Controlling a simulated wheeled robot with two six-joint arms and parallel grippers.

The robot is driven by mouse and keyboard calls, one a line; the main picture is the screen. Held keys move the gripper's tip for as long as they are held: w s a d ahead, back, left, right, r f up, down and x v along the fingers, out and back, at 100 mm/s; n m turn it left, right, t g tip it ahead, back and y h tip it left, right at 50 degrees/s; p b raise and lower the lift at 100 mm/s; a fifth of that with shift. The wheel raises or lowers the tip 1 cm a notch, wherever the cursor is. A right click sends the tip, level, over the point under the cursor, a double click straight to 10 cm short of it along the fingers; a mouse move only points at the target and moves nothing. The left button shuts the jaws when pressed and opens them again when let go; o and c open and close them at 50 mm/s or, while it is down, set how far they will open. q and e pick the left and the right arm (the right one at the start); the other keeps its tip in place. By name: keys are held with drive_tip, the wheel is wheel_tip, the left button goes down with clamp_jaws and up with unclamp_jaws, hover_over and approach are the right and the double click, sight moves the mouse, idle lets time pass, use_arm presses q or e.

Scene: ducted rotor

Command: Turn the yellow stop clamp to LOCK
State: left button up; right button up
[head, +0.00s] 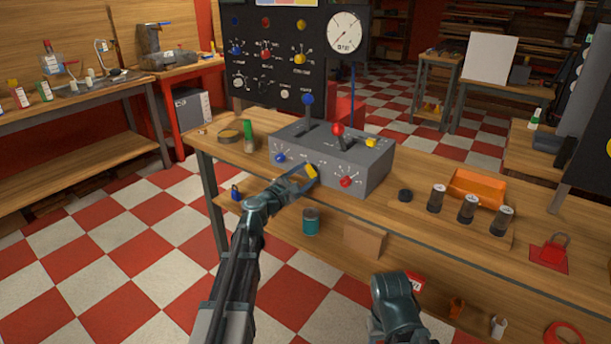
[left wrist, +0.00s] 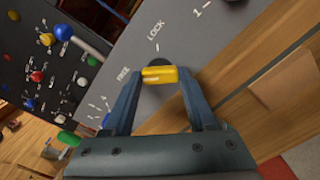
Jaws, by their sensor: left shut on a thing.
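The yellow stop clamp (head: 312,171) is a short bar on a dark round base on the front face of a grey control box (head: 374,184). In the left wrist view the clamp (left wrist: 160,75) sits between the fingertips of my left gripper (left wrist: 158,88), near the printed words FREE (left wrist: 123,75) and LOCK (left wrist: 155,31). My left gripper (head: 304,176) is shut on the clamp. I cannot tell exactly which mark the clamp points at. Part of my right arm shows low in the head view; its fingers are hidden.
The box carries a blue-topped lever (head: 308,99), a red-topped lever (head: 338,129), and blue (head: 280,158) and red (head: 346,182) knobs beside the clamp. A dark gauge panel stands behind. Several dark cylinders and an orange tray (head: 477,187) are to the right on the workbench.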

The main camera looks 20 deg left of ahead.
use_arm(q)
drive_tip(key=shift+m, duration=0.3)
drive_tip(key=m, duration=0.3)
drive_tip(key=shift+m, duration=0.3)
drive_tip(key=m, duration=0.4)
drive_tip(key=shift+m, duration=0.3)
drive_tip(key=m, duration=0.4)
drive_tip(key=shift+s+m, duration=0.1)
drive_tip(key=shift+m, duration=2.4)
drive_tip(key=o, duration=1.4)
drive_tip(key=shift+c, duration=0.2)
drive_tip(key=v, duration=1.3)
drive_tip(key=shift+s, duration=0.35)
